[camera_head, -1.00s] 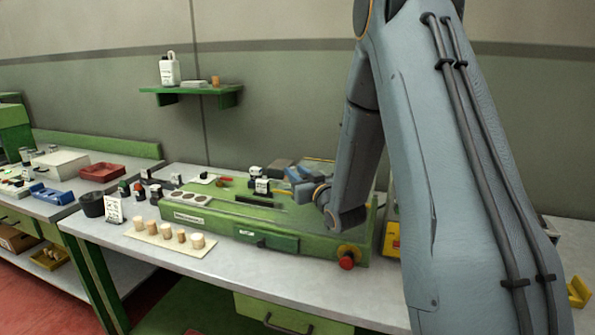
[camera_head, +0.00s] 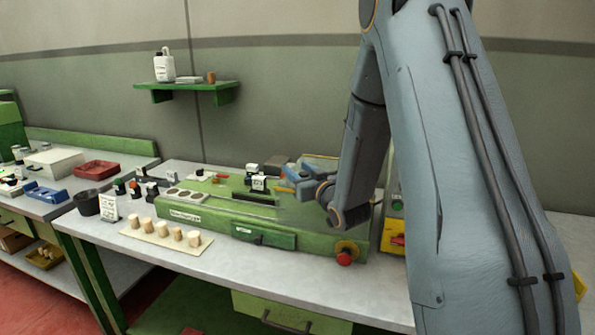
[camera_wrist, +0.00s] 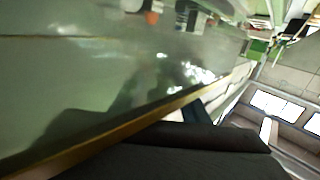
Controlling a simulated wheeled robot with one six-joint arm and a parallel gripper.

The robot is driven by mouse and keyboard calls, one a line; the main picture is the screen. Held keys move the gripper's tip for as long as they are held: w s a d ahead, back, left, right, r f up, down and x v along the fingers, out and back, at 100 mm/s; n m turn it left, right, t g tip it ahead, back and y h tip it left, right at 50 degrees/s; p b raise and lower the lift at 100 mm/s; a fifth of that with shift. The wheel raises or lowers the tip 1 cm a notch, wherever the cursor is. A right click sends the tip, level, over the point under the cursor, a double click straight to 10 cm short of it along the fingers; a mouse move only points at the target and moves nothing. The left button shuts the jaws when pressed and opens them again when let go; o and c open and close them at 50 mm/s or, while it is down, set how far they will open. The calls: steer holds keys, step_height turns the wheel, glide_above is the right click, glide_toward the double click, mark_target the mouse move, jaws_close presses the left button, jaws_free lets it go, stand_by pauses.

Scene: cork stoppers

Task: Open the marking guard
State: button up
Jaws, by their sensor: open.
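The green marking machine (camera_head: 215,213) stands on the grey bench, with a drawer front and a red knob (camera_head: 344,257) on its near side. A pale panel with a thin yellow edge (camera_head: 322,156) shows at its back right, partly behind my arm; it looks like the guard. In the wrist view a smooth grey-green see-through sheet (camera_wrist: 110,75) with a yellow edge (camera_wrist: 120,136) fills much of the picture, close to a dark part of my gripper. My gripper (camera_head: 288,177) is open over the machine's right half. Whether it touches the guard cannot be told.
A board of corks (camera_head: 165,236) lies at the bench's front left, beside a small sign (camera_head: 109,208) and a dark cup (camera_head: 87,203). Several stamps stand behind. A shelf (camera_head: 188,88) hangs above.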

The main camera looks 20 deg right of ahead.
steer(key=s, duration=0.2)
steer(key=s+b, duration=0.1)
steer(key=s, duration=0.2)
steer(key=s+d+b, duration=0.1)
steer(key=s, duration=0.1)
steer(key=shift+s+d, duration=0.1)
steer(key=shift+s, duration=0.15)
